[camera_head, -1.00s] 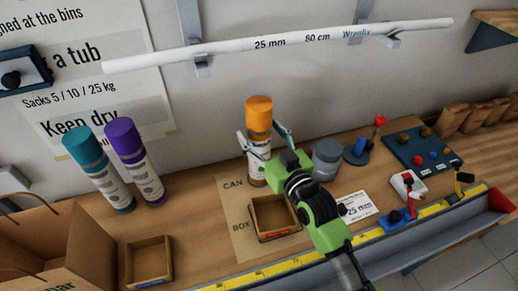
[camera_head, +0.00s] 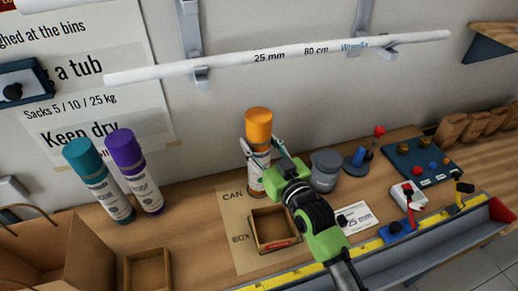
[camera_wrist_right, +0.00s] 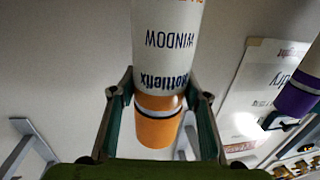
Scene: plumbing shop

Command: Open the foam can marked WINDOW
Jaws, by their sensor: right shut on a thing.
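The foam can (camera_head: 257,180) with the orange cap stands upright on the brown mat (camera_head: 236,215), near the word CAN. In the right wrist view the can (camera_wrist_right: 165,45) appears upside down, and its white label reads WINDOW. My right gripper (camera_head: 261,147) reaches in from the front right, and its fingers are shut on the can's upper part, one on each side. In the right wrist view the fingers (camera_wrist_right: 160,90) flank the can near its orange end. The can's lower front is partly hidden by the gripper in the head view. My left gripper is not in view.
A teal-capped can (camera_head: 103,185) and a purple-capped can (camera_head: 138,178) stand at left. A wooden box (camera_head: 255,238) sits on the mat in front of the can. A grey jar (camera_head: 325,171) stands close right of the gripper. A white pipe (camera_head: 225,66) hangs above.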

